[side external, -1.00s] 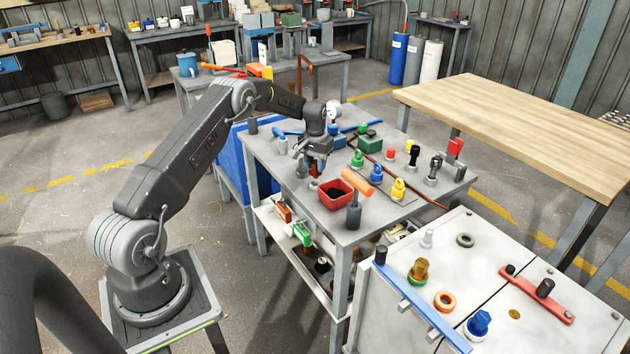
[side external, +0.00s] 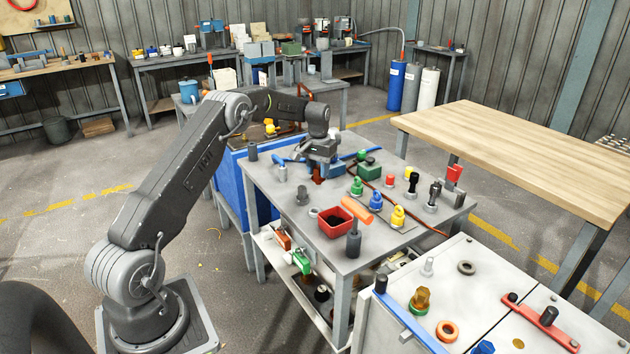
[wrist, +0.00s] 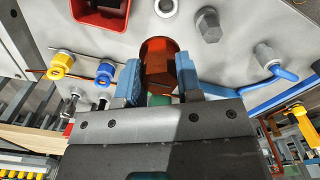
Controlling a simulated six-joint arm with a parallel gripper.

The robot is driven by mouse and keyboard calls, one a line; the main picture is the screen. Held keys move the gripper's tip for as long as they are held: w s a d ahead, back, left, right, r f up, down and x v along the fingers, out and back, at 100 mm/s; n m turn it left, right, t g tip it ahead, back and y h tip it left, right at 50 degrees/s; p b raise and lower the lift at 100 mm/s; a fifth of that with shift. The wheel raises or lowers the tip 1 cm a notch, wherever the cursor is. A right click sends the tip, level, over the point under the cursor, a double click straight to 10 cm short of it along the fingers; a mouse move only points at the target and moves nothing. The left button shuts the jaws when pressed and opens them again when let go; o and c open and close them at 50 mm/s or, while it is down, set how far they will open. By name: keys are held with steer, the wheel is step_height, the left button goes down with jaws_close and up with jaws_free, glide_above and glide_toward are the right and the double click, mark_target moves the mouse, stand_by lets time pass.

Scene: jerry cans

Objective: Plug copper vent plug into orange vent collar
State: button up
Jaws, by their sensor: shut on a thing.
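My gripper (side external: 320,170) is over the grey work table, at its far middle part. Its blue fingers (wrist: 159,78) are shut on a dark reddish-copper plug (wrist: 158,58), which sits between them in the wrist view. The copper plug also shows below the fingers in the side view (side external: 318,179); whether it touches the table I cannot tell. An orange ring-shaped collar (side external: 447,331) lies on the pale cabinet top at the front right, well away from my gripper. It is not in the wrist view.
Green, yellow and black fittings crowd the table's right side. An amber plug (side external: 420,299) and a blue bar (side external: 408,319) are near the collar.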

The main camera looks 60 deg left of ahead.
steer(key=w+d+m, duration=0.2)
steer(key=w+d, duration=0.1)
steer(key=d, duration=1.1)
steer(key=w+d+m, duration=0.1)
steer(key=w+d, duration=0.2)
steer(key=d, duration=1.1)
steer(key=s+d+m, duration=0.1)
steer(key=s+d, duration=0.2)
steer(key=d, duration=0.9)
steer(key=s+d+m, duration=0.2)
steer(key=d, duration=0.9)
steer(key=f, duration=0.5)
steer(key=shift+s+d+f, duration=0.2)
steer(key=shift+s+d, duration=0.05)
steer(key=shift+d, duration=0.05)
steer(key=shift+f, duration=2.1)
steer(key=shift+f, duration=1.2)
